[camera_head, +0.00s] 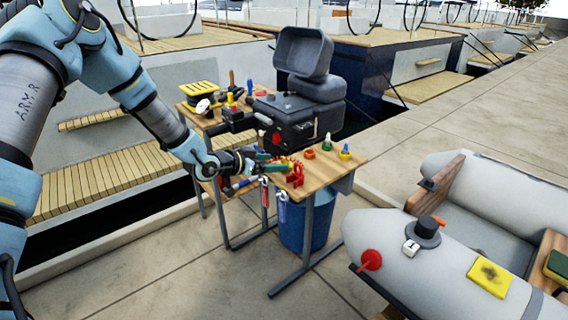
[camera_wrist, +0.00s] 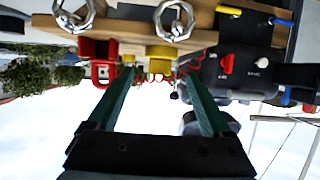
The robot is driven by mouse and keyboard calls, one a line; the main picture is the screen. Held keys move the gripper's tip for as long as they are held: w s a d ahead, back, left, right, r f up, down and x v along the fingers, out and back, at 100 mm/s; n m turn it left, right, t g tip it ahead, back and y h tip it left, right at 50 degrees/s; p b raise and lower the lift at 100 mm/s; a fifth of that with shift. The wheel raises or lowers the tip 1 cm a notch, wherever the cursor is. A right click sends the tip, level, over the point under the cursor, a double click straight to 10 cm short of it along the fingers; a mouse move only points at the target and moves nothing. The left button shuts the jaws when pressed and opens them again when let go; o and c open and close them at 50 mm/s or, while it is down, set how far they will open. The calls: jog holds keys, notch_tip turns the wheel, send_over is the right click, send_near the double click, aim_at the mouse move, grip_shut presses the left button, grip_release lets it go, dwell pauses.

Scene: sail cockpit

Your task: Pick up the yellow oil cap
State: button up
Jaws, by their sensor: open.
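A yellow cap-like piece (camera_wrist: 161,54) shows at the table edge in the wrist view, beyond and between my fingertips. I take it for the yellow oil cap. In the head view, small yellow bits show at the gripper's tip, partly hidden among red parts (camera_head: 295,174). My gripper (camera_wrist: 156,73) has two green fingers, spread apart with nothing clearly held between them. In the head view my gripper (camera_head: 268,163) reaches in from the left over the front of the wooden table (camera_head: 345,172). Whether the fingers touch the yellow piece, I cannot tell.
A dark outboard engine (camera_head: 300,120) with a raised cover stands on the table behind my gripper. An orange cap (camera_head: 310,153) and small bottles (camera_head: 327,142) stand to the right. A red bracket (camera_wrist: 98,60) sits close beside one finger. A blue bin (camera_head: 310,225) is below.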

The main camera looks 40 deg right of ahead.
aim_at(284, 162)
jog(key=shift+p+x, duration=1.15)
jog(key=shift+x, duration=1.75)
jog(key=c, duration=1.3)
